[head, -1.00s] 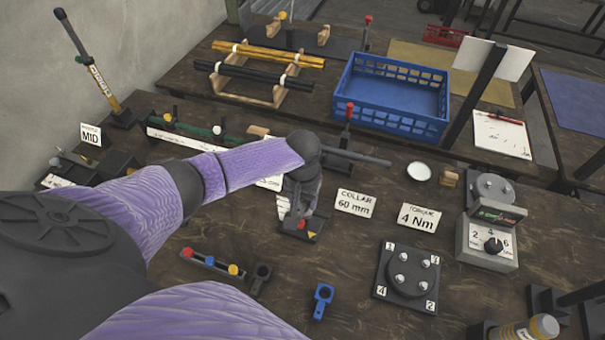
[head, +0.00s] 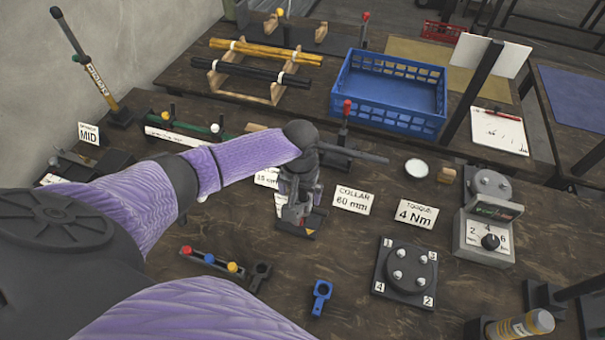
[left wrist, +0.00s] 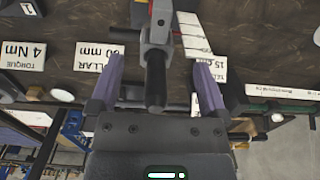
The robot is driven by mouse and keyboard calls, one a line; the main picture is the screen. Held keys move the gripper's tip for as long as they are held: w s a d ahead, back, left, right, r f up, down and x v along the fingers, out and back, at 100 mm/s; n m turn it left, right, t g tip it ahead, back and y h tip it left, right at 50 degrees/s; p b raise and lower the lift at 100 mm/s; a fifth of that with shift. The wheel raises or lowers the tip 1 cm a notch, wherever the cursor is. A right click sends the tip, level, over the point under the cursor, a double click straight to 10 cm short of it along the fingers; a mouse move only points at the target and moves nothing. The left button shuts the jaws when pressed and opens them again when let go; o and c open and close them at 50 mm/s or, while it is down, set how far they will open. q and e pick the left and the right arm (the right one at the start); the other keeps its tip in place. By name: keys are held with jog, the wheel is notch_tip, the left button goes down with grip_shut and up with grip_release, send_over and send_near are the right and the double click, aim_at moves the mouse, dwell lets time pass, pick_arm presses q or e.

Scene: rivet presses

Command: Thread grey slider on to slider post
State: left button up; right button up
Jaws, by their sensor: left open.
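A dark grey piece with a ring (head: 259,275) lies at the front of the table in the head view; it looks like the grey slider. I cannot tell for sure which upright is the slider post; a red-topped post (head: 346,112) stands behind my left arm. My left gripper (head: 298,205) points down over a small press-like tool (head: 305,228), away from the dark grey piece. In the left wrist view the gripper (left wrist: 155,92) is open, with the tool's black handle (left wrist: 155,80) showing between its fingers. I cannot tell whether they touch it. My right gripper is out of view.
A blue ringed piece (head: 321,297) and a rack with coloured knobs (head: 210,262) lie near the front. A numbered plate (head: 405,270) and torque unit (head: 488,235) stand right. A "COLLAR 60 mm" card (head: 353,200) stands beside the gripper. A blue crate (head: 388,120) is behind.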

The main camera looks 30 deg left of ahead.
aim_at(302, 205)
pick_arm(q)
notch_tip(302, 205, up, 8)
jog(key=p, duration=0.1)
jog(key=shift+d+f+p, duration=0.15)
jog(key=shift+d+p, duration=0.1)
jog(key=shift+p, duration=0.1)
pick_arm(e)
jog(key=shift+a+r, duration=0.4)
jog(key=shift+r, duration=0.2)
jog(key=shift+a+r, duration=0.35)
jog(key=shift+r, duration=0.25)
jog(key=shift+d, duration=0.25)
